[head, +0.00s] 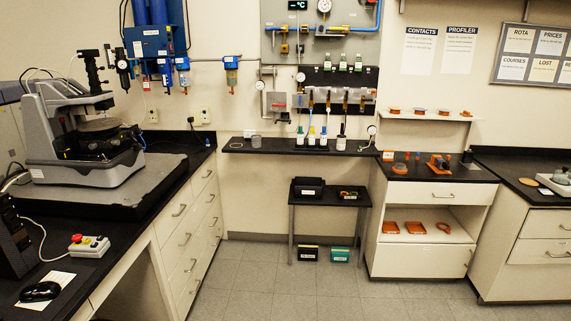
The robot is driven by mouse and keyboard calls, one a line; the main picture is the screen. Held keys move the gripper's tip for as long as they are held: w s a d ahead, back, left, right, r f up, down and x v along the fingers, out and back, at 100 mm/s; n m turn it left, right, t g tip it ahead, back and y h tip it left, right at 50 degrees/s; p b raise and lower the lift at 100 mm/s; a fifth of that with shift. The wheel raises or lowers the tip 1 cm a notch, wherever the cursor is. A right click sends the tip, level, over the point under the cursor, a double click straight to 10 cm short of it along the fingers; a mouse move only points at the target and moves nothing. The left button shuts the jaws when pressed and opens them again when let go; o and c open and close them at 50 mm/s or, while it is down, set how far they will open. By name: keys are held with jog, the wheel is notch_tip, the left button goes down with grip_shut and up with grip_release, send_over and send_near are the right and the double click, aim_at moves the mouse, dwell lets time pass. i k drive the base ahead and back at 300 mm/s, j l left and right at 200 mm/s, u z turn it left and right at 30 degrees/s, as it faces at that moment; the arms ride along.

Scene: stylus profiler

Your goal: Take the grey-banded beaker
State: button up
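A small greyish cup-like vessel (256,142), possibly the grey-banded beaker, stands on the left part of the narrow black wall shelf (268,150). It is too small to make out a band. A second small greyish item (247,134) is close to its left. Several bottles (312,136) with coloured tops stand on the same shelf to the right. My gripper is not in view.
A black-topped bench (150,215) with the profiler (85,150) runs along the left. A low black table (330,200) stands below the shelf. A white cabinet (425,225) is right of it. The grey floor (300,295) in the middle is clear.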

aim_at(256, 141)
jog(key=i, duration=1.85)
jog(key=i+l+u, duration=0.1)
jog(key=i+u, duration=0.2)
jog(key=i, duration=0.2)
jog(key=i+l+u, duration=0.25)
jog(key=i, duration=0.3)
jog(key=i+l+u, duration=0.3)
jog(key=i, duration=0.15)
jog(key=i+l+u, duration=0.25)
jog(key=i, duration=0.25)
jog(key=l, duration=0.1)
